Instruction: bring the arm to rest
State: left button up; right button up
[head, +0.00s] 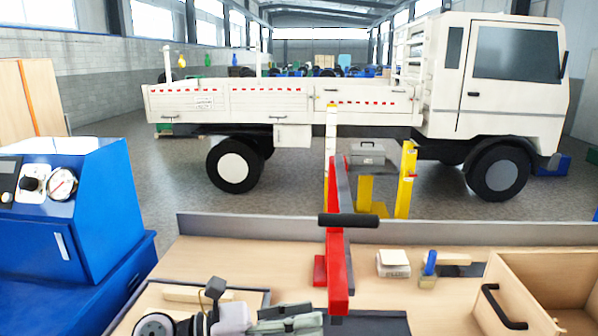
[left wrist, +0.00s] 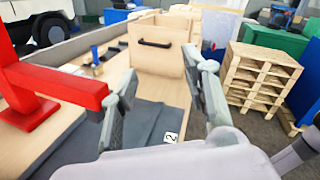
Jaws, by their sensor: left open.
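My left gripper (head: 290,318) shows at the bottom of the head view, low over the front of the wooden workbench (head: 240,253). Its arm comes in from the left. In the left wrist view the two fingers of the left gripper (left wrist: 160,92) stand wide apart with nothing between them. Beyond them lies a dark grey mat (left wrist: 160,122) with a white label marked 2. My right gripper is in neither view.
A red bar fixture (head: 337,270) with a black handle stands close to the left gripper. A wooden drawer box (head: 552,268) is at the right, a blue machine (head: 95,195) with a gauge at the left. A wooden pallet stack (left wrist: 258,82) stands beyond the bench. A truck (head: 270,100) is behind.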

pick_arm(q)
jog(key=w+a+r+n+t+y, duration=0.2)
jog(key=a+n+t+y, duration=0.15)
jog(key=n+t, duration=0.6)
jog(key=w+a+r+n+t+y, duration=0.2)
jog(key=a+n+t, duration=0.35)
jog(key=n, duration=0.65)
jog(key=s+a+f+n+g+y, duration=0.2)
jog(key=a+f+n+y, duration=0.35)
jog(key=f+n, duration=0.3)
jog(key=s+a+f+n+g+y, duration=0.2)
jog(key=a+f+n+y, duration=0.3)
jog(key=f+n+y, duration=0.3)
jog(key=s+a+f+n+g+h, duration=0.1)
jog(key=s+f+n+g, duration=0.3)
jog(key=s+f+g, duration=0.55)
jog(key=s+f+n+g+h, duration=0.15)
jog(key=s+f+n, duration=0.35)
jog(key=s, duration=0.9)
notch_tip(320, 180, down, 25)
jog(key=m+g, duration=0.1)
jog(key=s+a+f+g+y, duration=0.1)
jog(key=s+a+f, duration=0.2)
jog(key=s+f, duration=1.4)
jog(key=shift+s+a+f+g, duration=0.2)
jog(key=shift+f+g, duration=0.2)
jog(key=shift+f, duration=0.4)
